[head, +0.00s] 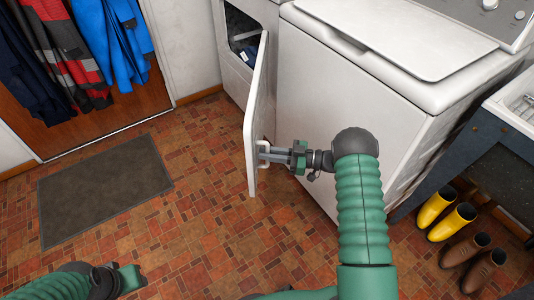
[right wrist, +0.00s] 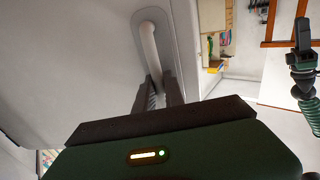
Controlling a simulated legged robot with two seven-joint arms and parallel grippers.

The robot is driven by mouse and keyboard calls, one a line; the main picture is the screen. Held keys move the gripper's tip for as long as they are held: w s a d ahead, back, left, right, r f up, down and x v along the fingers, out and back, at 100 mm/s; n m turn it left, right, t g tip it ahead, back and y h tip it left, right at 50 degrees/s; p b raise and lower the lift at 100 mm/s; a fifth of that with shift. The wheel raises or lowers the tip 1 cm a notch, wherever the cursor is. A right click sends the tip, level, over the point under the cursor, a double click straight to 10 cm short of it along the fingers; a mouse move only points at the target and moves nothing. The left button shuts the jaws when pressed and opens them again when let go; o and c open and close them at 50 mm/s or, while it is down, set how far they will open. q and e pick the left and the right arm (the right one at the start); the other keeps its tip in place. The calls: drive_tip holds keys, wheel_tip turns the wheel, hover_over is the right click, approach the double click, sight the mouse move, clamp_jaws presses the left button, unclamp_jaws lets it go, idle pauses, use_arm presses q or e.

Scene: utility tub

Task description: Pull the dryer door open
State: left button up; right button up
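The white dryer (head: 232,75) stands at the back, left of a larger white washer. Its door (head: 258,115) stands open, swung out toward me and seen nearly edge-on in the head view. Behind it the dark opening (head: 240,25) shows, with something blue inside. My right gripper (head: 266,152) is at the lower part of the door. In the right wrist view its two fingers (right wrist: 158,92) are closed around the lower end of the pale bar handle (right wrist: 149,45). My left gripper (head: 130,278) is empty at the lower left, away from the door; its finger opening is unclear.
The white washer (head: 345,110) stands right beside the door. Yellow boots (head: 447,213) and brown boots (head: 480,262) stand at the right under a dark-framed sink (head: 485,135). A grey mat (head: 105,188) lies at the left below hanging jackets (head: 115,40). The tiled floor left of the door is clear.

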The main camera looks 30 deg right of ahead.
drive_tip(key=o, duration=0.4)
drive_tip(key=shift+o, duration=0.2)
drive_tip(key=p+v, duration=0.2)
drive_tip(key=v, duration=0.5)
drive_tip(key=shift+d, duration=0.3)
drive_tip(key=shift+s+f, duration=0.1)
drive_tip(key=shift+s, duration=0.05)
